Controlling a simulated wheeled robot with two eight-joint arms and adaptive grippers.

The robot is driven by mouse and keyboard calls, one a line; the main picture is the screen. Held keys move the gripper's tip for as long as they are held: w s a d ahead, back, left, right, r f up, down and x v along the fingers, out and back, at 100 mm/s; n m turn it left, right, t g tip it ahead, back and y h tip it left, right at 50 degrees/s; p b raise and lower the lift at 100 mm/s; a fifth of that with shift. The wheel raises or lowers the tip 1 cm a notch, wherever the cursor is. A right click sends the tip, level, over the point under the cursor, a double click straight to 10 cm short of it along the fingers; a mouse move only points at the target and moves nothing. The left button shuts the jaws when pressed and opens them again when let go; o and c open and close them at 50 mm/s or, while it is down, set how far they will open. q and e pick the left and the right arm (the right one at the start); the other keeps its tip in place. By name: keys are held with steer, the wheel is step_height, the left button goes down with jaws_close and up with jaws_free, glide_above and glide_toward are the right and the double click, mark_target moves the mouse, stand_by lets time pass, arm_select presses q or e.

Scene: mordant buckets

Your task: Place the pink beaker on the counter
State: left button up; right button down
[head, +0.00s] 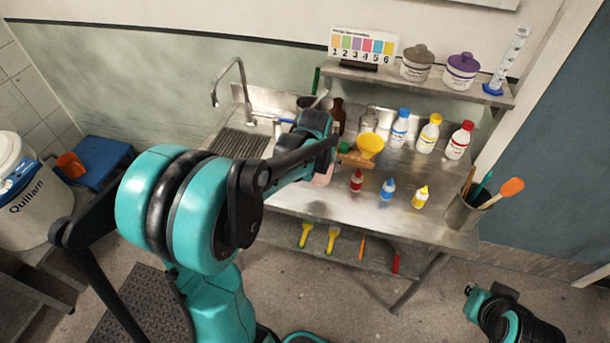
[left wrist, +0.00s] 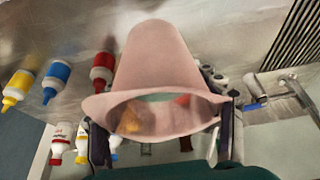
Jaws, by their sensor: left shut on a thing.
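The pink beaker (left wrist: 160,62) fills the middle of the left wrist view, its open rim towards the camera and its base pointing at the metal counter. My left gripper (left wrist: 162,135) is shut on it, with a dark finger on each side of the rim. In the head view my left gripper (head: 325,158) is over the counter (head: 330,205), and only a small pink patch of the beaker (head: 323,179) shows below it. I cannot tell whether the base touches the counter. My right gripper (head: 475,295) is at the lower right, away from the counter; its opening is unclear.
A yellow funnel (head: 370,146) and small red (head: 356,181), blue (head: 387,189) and yellow (head: 420,197) bottles stand just right of the left gripper. Larger capped bottles (head: 429,135) stand behind. A utensil pot (head: 463,212) is at the right end. The counter's front strip is clear.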

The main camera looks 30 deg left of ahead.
arm_select(q)
steer(key=a+f, duration=0.1)
steer(key=a, duration=0.1)
steer(key=a+f, duration=0.1)
steer(key=a, duration=0.1)
steer(key=a+f+b, duration=0.1)
steer(key=a, duration=0.1)
steer(key=shift+w+f, duration=0.2)
steer(key=shift+f, duration=0.15)
step_height(320, 180, down, 4)
steer(key=shift+f+b, duration=0.1)
steer(key=shift+b, duration=0.75)
steer(key=o, duration=1.4)
